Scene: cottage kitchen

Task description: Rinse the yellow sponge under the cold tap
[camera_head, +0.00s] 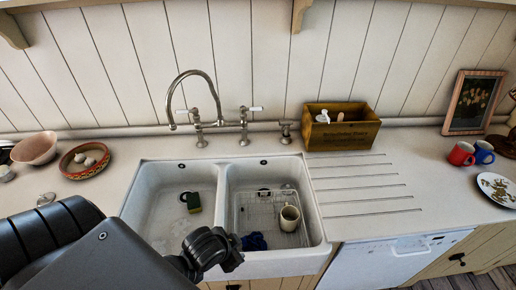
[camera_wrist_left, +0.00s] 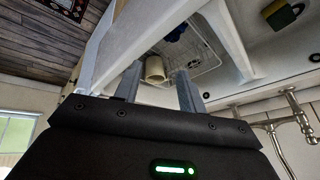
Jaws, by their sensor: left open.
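The yellow sponge (camera_head: 194,203), with a green scouring side, lies on the floor of the left basin (camera_head: 150,215). It also shows at the top right of the left wrist view (camera_wrist_left: 282,12). The metal tap (camera_head: 195,108) has a tall curved spout over the left basin and two levers with white ends; I cannot tell which is cold. My left gripper (camera_wrist_left: 157,72) is open, with nothing between its fingers. In the head view its arm reaches in from the left to the sink's front edge, and the fingers are not clear there. My right gripper is not in view.
The right basin holds a wire rack (camera_head: 262,212), a cream mug (camera_head: 289,217) and a blue cloth (camera_head: 254,241). A wooden box (camera_head: 342,130) stands behind the drainer grooves. Bowls (camera_head: 85,160) sit on the left; red and blue mugs (camera_head: 461,154) sit on the right.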

